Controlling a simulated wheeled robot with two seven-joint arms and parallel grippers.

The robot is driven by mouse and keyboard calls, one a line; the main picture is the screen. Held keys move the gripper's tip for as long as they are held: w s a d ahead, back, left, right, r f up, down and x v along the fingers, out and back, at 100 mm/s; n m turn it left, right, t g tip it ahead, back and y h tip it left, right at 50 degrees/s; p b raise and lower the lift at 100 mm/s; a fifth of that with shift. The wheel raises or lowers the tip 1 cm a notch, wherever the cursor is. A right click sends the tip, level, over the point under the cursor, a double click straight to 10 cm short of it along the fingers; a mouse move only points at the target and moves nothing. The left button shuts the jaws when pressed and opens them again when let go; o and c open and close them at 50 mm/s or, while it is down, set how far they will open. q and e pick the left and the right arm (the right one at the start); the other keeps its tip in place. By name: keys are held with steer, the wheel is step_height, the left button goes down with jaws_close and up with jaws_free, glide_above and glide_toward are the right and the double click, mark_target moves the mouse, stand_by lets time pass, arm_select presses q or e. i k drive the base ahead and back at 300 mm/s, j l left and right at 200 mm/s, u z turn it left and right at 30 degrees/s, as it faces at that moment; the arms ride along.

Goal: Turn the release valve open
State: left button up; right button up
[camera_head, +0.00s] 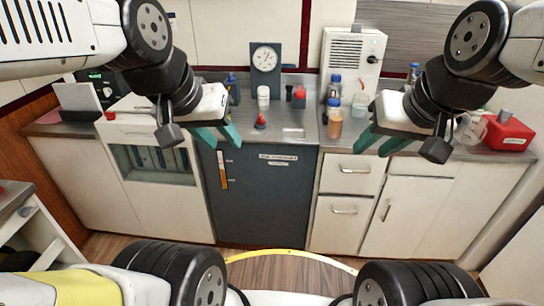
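I cannot make out for certain which part is the release valve. A dark panel with a round white gauge (265,58) stands at the back of the counter. A white box (350,68) with a black knob (372,59) stands right of it. My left gripper (224,146) has teal fingers spread apart, empty, in front of the counter left of the middle. My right gripper (371,152) is also open and empty, in front of the counter right of the middle. Neither gripper visibly touches anything.
A red box (508,133) sits at the right end. A dark cabinet front (265,195) is below. The floor before it is clear.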

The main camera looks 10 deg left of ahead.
mark_target(260, 121)
steer(key=i+j, duration=0.4)
steer(key=i, duration=0.15)
steer(key=i+j, duration=0.35)
steer(key=i, duration=0.2)
